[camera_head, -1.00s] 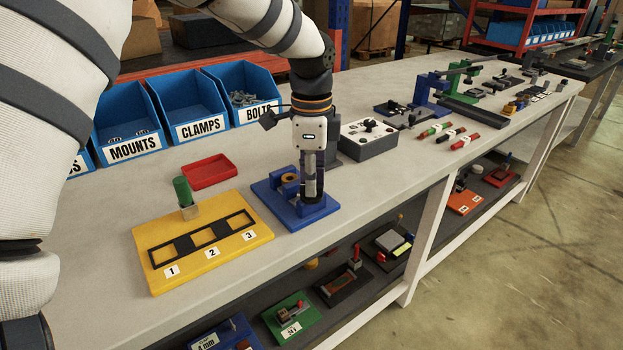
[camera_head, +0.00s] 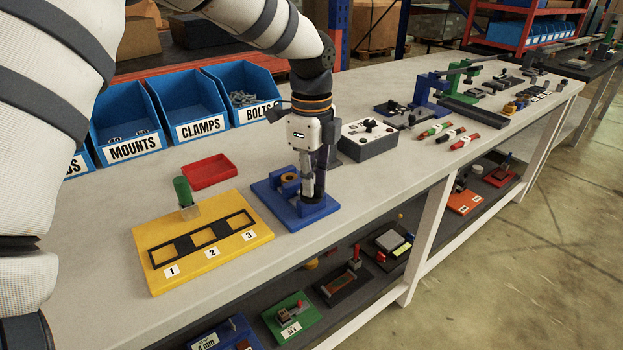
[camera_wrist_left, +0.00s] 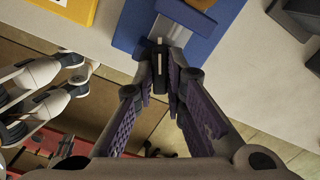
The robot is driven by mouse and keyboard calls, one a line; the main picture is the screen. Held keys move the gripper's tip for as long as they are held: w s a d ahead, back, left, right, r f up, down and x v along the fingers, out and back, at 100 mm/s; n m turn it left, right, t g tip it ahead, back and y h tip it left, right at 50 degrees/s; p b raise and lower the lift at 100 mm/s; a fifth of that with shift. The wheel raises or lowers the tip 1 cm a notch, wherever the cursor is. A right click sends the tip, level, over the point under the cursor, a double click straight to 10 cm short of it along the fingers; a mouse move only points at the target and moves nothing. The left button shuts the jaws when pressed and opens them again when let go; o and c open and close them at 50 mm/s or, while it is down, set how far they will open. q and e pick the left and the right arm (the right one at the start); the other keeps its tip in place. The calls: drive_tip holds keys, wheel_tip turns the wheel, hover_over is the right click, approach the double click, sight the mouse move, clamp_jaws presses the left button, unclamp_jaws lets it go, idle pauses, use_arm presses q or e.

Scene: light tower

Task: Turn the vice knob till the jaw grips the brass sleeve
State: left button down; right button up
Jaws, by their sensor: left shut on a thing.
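The blue vice (camera_head: 277,212) sits on the bench, right of the yellow board. The brass sleeve (camera_head: 288,177) stands in it, behind and left of my fingers; whether the jaw touches it cannot be seen. My left gripper (camera_head: 314,194) points down at the vice's near right end, shut on the knob, which the fingers mostly hide in the head view. In the left wrist view the dark knob with a pale line (camera_wrist_left: 159,62) shows between the fingertips (camera_wrist_left: 163,70).
The yellow board (camera_head: 200,240) with numbered slots and a green peg (camera_head: 183,191) is left of the vice. A red tray (camera_head: 210,172) and blue bins (camera_head: 190,105) lie behind. A grey box (camera_head: 369,141) stands to the right. The bench's front edge is close.

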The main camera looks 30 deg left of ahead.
use_arm(q)
drive_tip(key=c, duration=1.6)
unclamp_jaws()
drive_tip(key=shift+c, duration=0.2)
wheel_tip(320, 180, up, 12)
